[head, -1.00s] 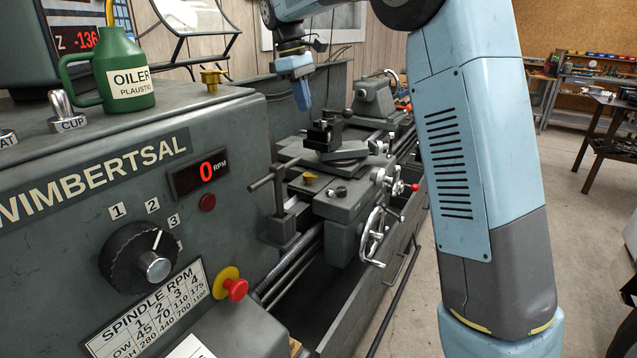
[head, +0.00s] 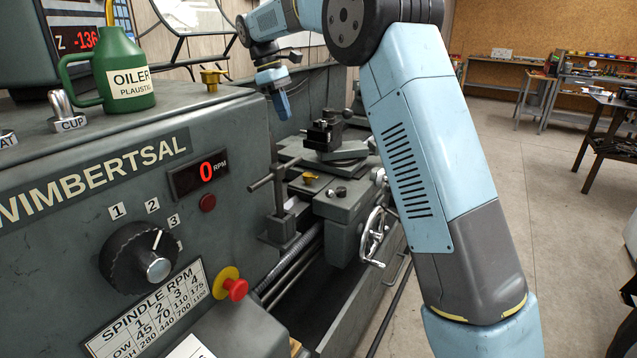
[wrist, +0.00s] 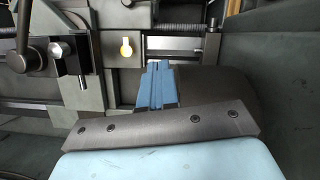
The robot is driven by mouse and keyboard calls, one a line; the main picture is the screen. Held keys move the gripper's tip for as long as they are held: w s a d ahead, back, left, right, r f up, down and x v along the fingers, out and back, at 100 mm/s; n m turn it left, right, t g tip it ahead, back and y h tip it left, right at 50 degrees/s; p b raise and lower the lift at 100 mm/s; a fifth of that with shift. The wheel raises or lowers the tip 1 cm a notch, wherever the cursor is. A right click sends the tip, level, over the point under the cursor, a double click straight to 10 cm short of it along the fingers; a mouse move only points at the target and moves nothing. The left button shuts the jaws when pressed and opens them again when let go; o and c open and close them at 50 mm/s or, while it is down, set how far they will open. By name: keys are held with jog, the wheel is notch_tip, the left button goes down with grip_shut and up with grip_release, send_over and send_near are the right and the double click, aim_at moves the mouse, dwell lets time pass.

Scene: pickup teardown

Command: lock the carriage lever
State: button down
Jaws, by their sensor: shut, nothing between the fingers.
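The lathe carriage (head: 345,205) sits on the bed in the middle of the head view. A dark upright post with a bar-shaped handle (head: 262,183) stands at its near left side. I cannot tell for sure whether this is the carriage lever.
The tool post (head: 321,136) stands on the carriage, with a brass knob (head: 310,178) and handwheel (head: 374,235) near it. The headstock (head: 90,180) fills the left, with a green oiler (head: 125,75) on top. Open floor (head: 520,160) lies to the right.

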aim_at(336, 192)
jog(key=s+d+r+x, duration=0.1)
jog(key=d+x, duration=0.2)
jog(key=x, duration=1.8)
jog(key=shift+s+d+f, duration=0.25)
jog(key=shift+s+f, duration=0.05)
jog(key=shift+f, duration=0.05)
